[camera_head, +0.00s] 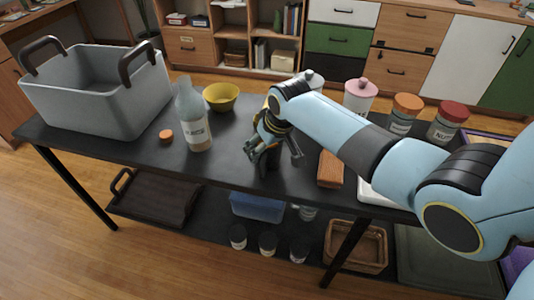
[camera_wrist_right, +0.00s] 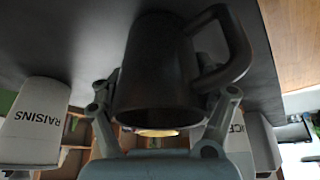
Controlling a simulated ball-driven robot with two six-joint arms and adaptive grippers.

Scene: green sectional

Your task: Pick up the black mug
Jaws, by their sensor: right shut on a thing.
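The black mug (camera_wrist_right: 160,65) fills the middle of the right wrist view, with its handle toward the upper right and its open rim toward the camera. My right gripper (camera_wrist_right: 165,115) has one finger on each side of the mug and is shut on it. In the head view the right gripper (camera_head: 272,148) points down over the dark table, and the mug (camera_head: 266,163) shows as a small dark shape between its fingers. Whether the mug's base touches the table is hard to tell. My left gripper is in neither view.
The black table (camera_head: 225,180) carries a grey tub (camera_head: 95,95), a labelled bottle (camera_head: 193,118), an orange lid (camera_head: 166,136) and a yellow bowl (camera_head: 221,97). A pink-lidded canister (camera_head: 360,96) and lidded jars (camera_head: 447,122) stand right. A raisins container (camera_wrist_right: 35,122) shows in the wrist view.

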